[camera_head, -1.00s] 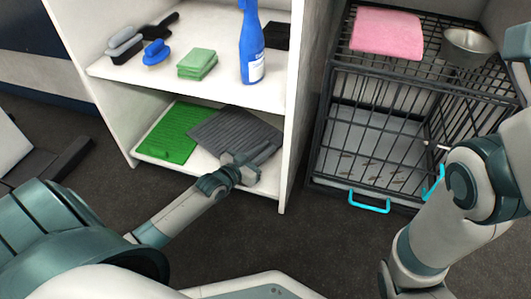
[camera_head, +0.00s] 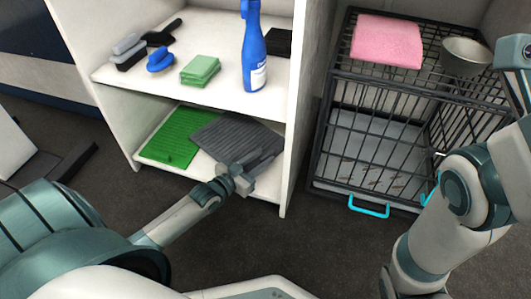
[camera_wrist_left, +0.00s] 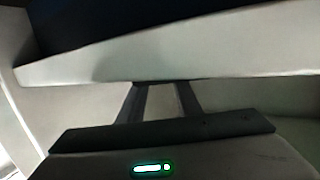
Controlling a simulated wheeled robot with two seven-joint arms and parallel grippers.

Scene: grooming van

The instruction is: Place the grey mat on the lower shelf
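The grey mat (camera_head: 232,134) is ribbed and lies on the lower shelf (camera_head: 205,172) of the white unit, overlapping the right side of a green mat (camera_head: 180,136). My left gripper (camera_head: 258,160) reaches in from the front, its fingers at the mat's front right part. In the left wrist view its two dark fingers (camera_wrist_left: 165,98) stand apart with nothing visible between them, facing a pale shelf edge. I cannot tell whether they touch the mat. My right arm stands at the right edge of the head view; its gripper cannot be made out.
The upper shelf (camera_head: 218,97) holds brushes (camera_head: 160,60), folded green cloths (camera_head: 200,70) and a blue spray bottle (camera_head: 253,50). A wire cage (camera_head: 375,150) with a pink towel (camera_head: 387,42) and metal bowl (camera_head: 465,57) on top stands right of the unit. Floor in front is clear.

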